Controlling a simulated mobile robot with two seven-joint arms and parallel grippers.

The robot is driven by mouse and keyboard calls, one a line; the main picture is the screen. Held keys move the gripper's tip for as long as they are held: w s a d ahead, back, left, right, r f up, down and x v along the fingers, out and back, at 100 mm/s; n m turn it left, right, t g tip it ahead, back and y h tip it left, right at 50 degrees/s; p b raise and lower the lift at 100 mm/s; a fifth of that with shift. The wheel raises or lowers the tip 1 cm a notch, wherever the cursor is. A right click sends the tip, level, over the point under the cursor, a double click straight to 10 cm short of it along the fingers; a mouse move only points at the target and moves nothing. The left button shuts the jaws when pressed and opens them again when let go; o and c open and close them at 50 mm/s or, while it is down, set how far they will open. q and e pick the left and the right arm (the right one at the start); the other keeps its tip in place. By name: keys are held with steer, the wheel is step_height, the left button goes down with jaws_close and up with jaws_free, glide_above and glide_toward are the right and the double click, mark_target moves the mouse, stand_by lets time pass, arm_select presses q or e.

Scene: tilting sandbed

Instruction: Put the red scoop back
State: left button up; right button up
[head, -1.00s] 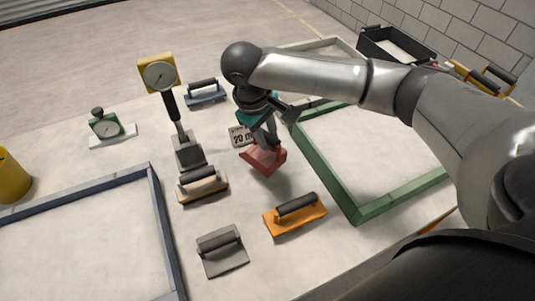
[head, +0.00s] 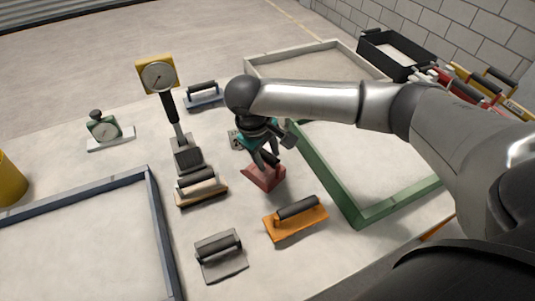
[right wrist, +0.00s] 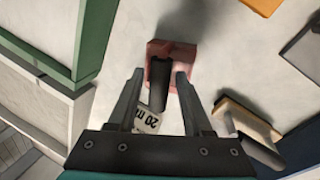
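The red scoop (head: 264,177) is on the pale table, between the orange float and the small card, and it looks set down flat. It also shows in the right wrist view (right wrist: 181,62), its dark handle pointing towards my gripper. My right gripper (head: 268,158) is just over the scoop. In the right wrist view its two fingers (right wrist: 160,76) stand apart on either side of the handle, with a gap showing on both sides. My left gripper is not in view.
An orange float (head: 296,217), a tan float (head: 201,190) and a grey float (head: 221,257) lie nearby. A dial gauge on a post (head: 187,153) stands left. A green frame (head: 370,212) is right and a blue-grey frame (head: 160,235) left. A "20" card (right wrist: 147,118) lies close.

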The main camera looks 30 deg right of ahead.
steer(key=shift+o, duration=0.4)
steer(key=shift+r, duration=0.1)
steer(key=p+v, duration=0.3)
steer(key=v, duration=0.9)
steer(key=shift+a, duration=0.1)
